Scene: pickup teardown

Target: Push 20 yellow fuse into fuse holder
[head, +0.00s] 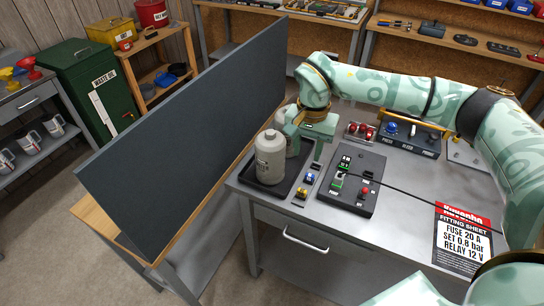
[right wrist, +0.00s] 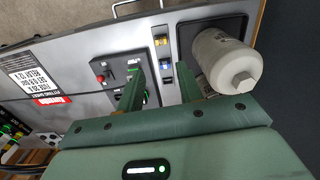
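A small yellow fuse (head: 302,192) is on the bench in a short row with a blue fuse (head: 310,178), left of the black panel. The yellow fuse (right wrist: 161,41) and blue fuse (right wrist: 165,65) also show in the right wrist view. The black panel (head: 352,199) has green and red parts; I cannot tell which part is the fuse holder. My right gripper (right wrist: 161,72) is open, with nothing visible held between its fingers; the row shows beyond the gap. In the head view it hangs above the bench behind the fuses. My left gripper is not in view.
A grey bottle (head: 270,158) stands in a black tray (head: 273,190) close to the right gripper. A dark upright board (head: 190,110) borders the bench at left. A fitting sheet (head: 464,236) reads FUSE 20 A. A dark cable crosses the bench from the panel.

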